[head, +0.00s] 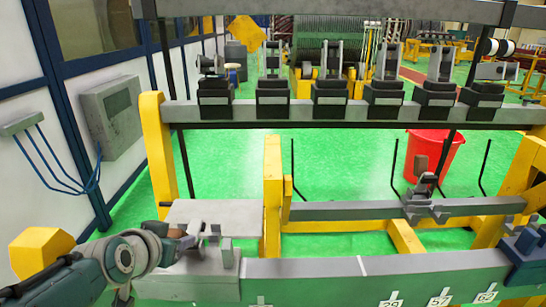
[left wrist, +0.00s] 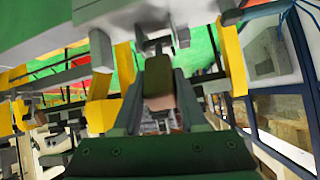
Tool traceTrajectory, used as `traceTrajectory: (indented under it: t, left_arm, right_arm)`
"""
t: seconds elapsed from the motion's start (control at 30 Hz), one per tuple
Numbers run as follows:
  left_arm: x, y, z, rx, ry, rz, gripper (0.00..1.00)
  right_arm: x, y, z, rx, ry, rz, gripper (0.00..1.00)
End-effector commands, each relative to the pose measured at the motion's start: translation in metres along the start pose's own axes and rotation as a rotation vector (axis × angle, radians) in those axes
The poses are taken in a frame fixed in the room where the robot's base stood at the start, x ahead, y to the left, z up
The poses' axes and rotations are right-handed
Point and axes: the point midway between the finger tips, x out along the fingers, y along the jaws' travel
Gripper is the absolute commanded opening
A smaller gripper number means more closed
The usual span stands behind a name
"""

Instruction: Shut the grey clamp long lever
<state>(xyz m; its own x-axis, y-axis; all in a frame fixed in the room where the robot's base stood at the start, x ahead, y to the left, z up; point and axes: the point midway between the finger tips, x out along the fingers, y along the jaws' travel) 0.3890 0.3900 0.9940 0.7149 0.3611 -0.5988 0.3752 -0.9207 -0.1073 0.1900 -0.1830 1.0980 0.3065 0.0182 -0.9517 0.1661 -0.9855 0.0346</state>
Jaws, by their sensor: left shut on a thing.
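The grey clamp (head: 226,252) stands on the grey plate at the lower left of the head view, with small upright parts. My left gripper (head: 188,241) comes in low from the left beside it. In the left wrist view its two fingers (left wrist: 158,78) close on the brown grip (left wrist: 158,102) of the clamp's long lever. The lever's shaft is mostly hidden by the gripper, so its exact angle is hard to tell. My right gripper is not in view.
A similar clamp (head: 425,190) with a raised brown-tipped lever stands on the middle rail (head: 350,209). The green front beam (head: 320,268) lies close to my left gripper. Several black clamps line the upper rail (head: 330,112). A red bucket (head: 434,155) stands behind the frame.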

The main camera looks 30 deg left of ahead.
Motion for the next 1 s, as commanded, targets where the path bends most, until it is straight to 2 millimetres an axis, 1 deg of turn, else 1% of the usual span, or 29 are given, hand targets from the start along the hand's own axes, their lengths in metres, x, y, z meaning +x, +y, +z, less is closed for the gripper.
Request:
traceTrajectory:
  t: [0.03,0.2,0.8,0.83,1.0]
  left_arm:
    - [-0.0006,-0.0012,-0.004,0.002,-0.006,0.001,0.0]
    - [0.0027,-0.0021,-0.0081,0.003,0.0,-0.001,0.0]
    - [0.0054,-0.0039,-0.0131,0.004,0.011,-0.005,0.0]
    - [0.0054,-0.004,-0.0132,0.004,0.011,-0.005,0.42]
    - [0.0051,-0.0033,-0.0118,0.003,0.008,-0.003,0.61]
  right_arm:
    - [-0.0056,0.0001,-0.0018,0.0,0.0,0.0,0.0]
    - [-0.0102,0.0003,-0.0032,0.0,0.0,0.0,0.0]
    - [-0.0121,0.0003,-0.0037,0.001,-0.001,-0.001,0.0]
    - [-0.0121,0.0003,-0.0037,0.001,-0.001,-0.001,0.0]
    - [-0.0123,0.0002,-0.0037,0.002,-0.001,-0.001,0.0]
